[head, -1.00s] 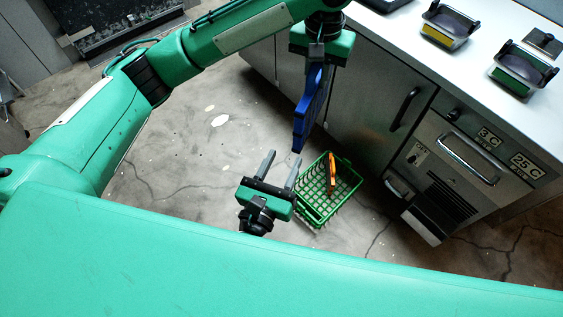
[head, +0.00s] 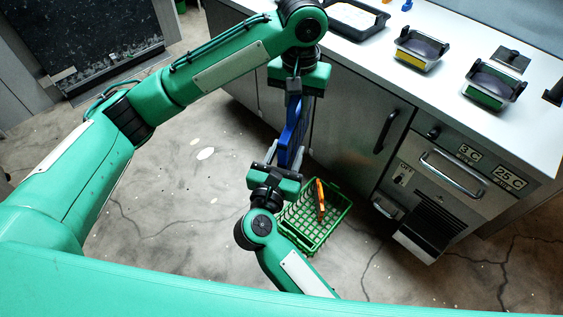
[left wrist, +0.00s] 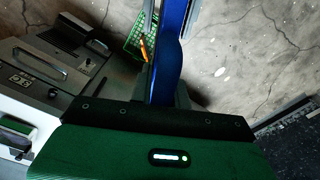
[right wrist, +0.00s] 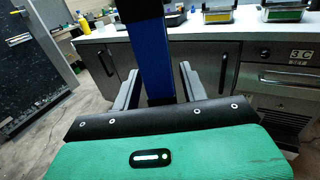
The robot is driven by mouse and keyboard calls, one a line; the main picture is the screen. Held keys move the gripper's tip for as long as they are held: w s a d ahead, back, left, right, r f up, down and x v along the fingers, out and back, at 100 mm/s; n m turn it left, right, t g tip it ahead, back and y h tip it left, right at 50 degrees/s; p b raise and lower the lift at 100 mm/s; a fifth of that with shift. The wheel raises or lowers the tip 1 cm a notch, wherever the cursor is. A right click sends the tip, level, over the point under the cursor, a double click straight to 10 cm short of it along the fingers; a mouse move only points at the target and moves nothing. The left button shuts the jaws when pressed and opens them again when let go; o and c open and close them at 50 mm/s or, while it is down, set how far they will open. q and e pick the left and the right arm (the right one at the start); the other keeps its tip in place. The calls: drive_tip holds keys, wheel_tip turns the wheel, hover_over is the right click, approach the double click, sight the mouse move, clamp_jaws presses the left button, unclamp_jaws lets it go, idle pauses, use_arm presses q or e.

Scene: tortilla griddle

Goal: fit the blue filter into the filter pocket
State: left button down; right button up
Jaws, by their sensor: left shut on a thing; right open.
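The blue filter (head: 290,132) is a long flat panel hanging upright below my left gripper (head: 294,92), which is shut on its upper end. It also shows in the left wrist view (left wrist: 170,55). My right gripper (head: 283,160) is open at the lower part of the filter. In the right wrist view the filter (right wrist: 155,60) stands between the two spread fingers, with gaps on both sides. Low on the counter front is a dark louvred part with a projecting metal flap (head: 424,238); I cannot tell whether this is the filter pocket.
A green basket (head: 318,240) with an orange item (head: 320,200) stands on the floor just beyond my right gripper. The steel counter (head: 345,110) is close to the filter's right. Black-framed trays (head: 418,48) sit on top. Floor to the left is clear.

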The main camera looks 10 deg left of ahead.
drive_tip(key=shift+w, duration=0.1)
clamp_jaws()
use_arm(q)
drive_tip(key=c, duration=1.3)
unclamp_jaws()
drive_tip(key=shift+o, duration=0.2)
drive_tip(key=shift+r, duration=0.15)
